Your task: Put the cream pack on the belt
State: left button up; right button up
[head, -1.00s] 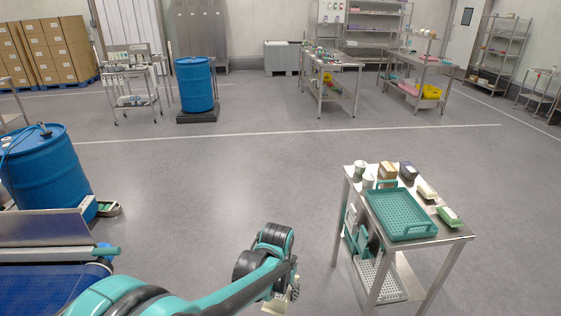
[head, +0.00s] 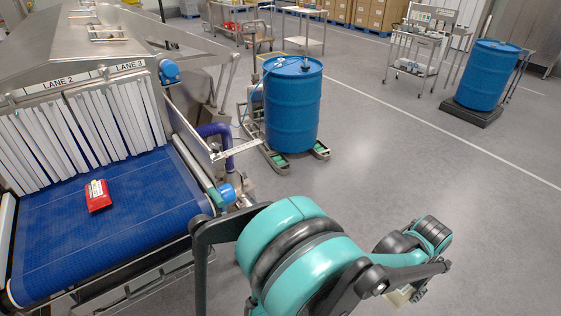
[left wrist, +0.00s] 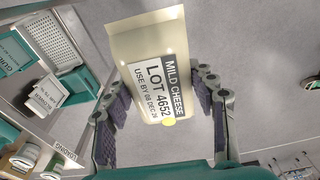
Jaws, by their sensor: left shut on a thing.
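The cream pack (left wrist: 145,45) fills the middle of the left wrist view, with a label reading "MILD CHEESE LOT 4652". My left gripper (left wrist: 158,98) is shut on it, one finger on each side. The blue belt (head: 125,225) is at the left of the head view, well apart from the pack. My right gripper is not in view.
A red pack (head: 97,196) lies on the belt before the white strip curtains (head: 85,130) marked LANE 2 and LANE 3. A blue drum (head: 292,105) stands right of the conveyor. The left wrist view shows a steel stand (left wrist: 50,125) at left.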

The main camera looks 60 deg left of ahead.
aim_at(54, 219)
jog(key=u, duration=2.25)
